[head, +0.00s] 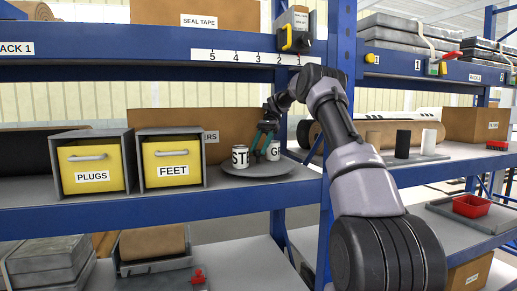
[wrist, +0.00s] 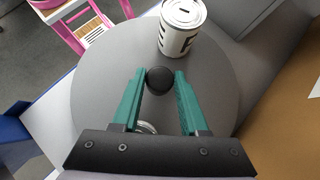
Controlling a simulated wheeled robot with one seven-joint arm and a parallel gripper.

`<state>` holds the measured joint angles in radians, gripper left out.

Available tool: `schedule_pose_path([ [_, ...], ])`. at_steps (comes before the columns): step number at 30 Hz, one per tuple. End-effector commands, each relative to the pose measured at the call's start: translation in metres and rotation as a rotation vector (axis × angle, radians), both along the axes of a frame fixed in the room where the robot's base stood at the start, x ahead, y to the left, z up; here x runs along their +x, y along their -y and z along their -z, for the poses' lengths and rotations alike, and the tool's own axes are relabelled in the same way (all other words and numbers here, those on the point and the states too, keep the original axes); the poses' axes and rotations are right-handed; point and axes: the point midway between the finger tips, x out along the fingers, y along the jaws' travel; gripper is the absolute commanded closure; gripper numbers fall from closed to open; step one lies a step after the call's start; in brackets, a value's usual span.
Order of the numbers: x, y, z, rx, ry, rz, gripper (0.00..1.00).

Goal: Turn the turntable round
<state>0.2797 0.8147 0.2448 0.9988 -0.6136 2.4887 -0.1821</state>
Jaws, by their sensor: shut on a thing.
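The turntable (head: 257,171) is a grey round disc on the middle shelf at its right end. It fills much of the wrist view (wrist: 215,110). A white can marked "ST" (head: 240,157) stands on its left part, and a second white can with a "G" (head: 273,151) stands on its right part. One labelled can (wrist: 181,30) shows near the disc's far rim in the wrist view. My gripper (head: 263,150) has green fingers (wrist: 160,80) closed on a round black knob (wrist: 160,79) above the disc. A pale curved edge shows between the fingers, mostly hidden.
Two yellow bins, "PLUGS" (head: 92,169) and "FEET" (head: 172,163), stand left of the turntable. A cardboard box (head: 220,121) is close behind it. A blue rack post (head: 334,60) stands just right, beside my arm.

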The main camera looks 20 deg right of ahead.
Motion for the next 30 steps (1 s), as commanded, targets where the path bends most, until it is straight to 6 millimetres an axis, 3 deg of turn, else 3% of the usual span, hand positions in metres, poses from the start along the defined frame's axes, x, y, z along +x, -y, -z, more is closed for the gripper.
schedule_pose_path([
  [16, 0.0002, -0.0007, -0.0016, -0.001, 0.005, -0.008, 1.00],
  [17, 0.0003, -0.0007, -0.0016, -0.001, 0.005, -0.008, 0.53],
  [19, 0.0001, -0.0008, -0.0015, -0.001, 0.005, -0.008, 0.27],
  [30, -0.0001, -0.0007, -0.0004, -0.001, 0.002, -0.005, 0.27],
])
